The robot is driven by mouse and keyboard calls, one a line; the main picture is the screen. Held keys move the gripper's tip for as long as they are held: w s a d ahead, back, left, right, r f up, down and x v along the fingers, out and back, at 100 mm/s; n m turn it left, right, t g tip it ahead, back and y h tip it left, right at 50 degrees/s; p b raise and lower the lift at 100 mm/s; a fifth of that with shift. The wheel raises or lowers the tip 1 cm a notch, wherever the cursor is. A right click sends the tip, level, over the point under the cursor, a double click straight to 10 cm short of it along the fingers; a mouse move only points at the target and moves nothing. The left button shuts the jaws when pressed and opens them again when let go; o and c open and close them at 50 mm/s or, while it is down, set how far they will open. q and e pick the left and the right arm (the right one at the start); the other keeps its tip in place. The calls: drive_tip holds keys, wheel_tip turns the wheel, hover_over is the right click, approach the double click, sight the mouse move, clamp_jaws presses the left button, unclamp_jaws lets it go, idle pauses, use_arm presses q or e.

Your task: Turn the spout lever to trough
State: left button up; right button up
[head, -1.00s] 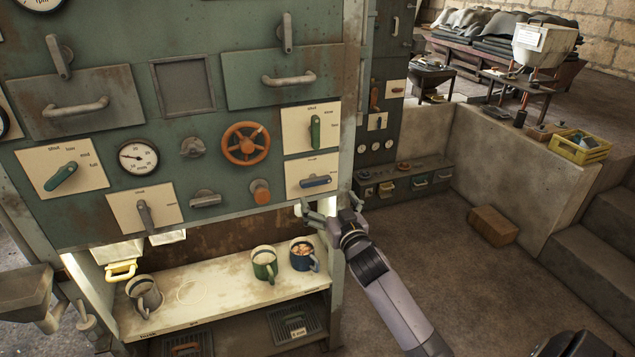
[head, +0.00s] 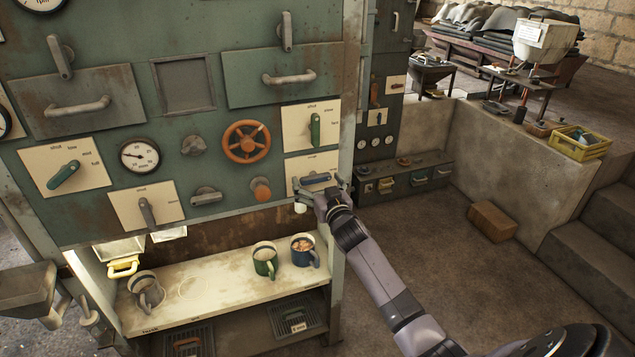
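A blue lever (head: 316,179) lies about level on a cream plate at the lower right of the green panel. The plate's small print is too small to read, so I cannot tell for sure that this is the spout lever. My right gripper (head: 320,188) is at this plate, just below and in front of the blue lever, its fingers spread to either side. It looks open; whether it touches the lever I cannot tell. My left gripper is not in view.
Nearby are a green lever (head: 315,130), an orange wheel (head: 246,142) and an orange knob (head: 261,190). A grey lever (head: 147,213) is further left. Below, a green mug (head: 265,260) and a blue mug (head: 304,250) stand on the shelf (head: 215,283). The floor at right is mostly clear.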

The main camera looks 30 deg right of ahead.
drive_tip(key=c, duration=1)
drive_tip(key=shift+o, duration=0.2)
drive_tip(key=n, duration=0.4)
drive_tip(key=shift+n, duration=0.4)
drive_tip(key=n, duration=0.4)
drive_tip(key=shift+n, duration=0.3)
drive_tip(key=n, duration=0.4)
drive_tip(key=shift+b, duration=0.35)
drive_tip(key=shift+f+n, duration=0.1)
drive_tip(key=shift+n, duration=2.1)
drive_tip(key=o, duration=1.2)
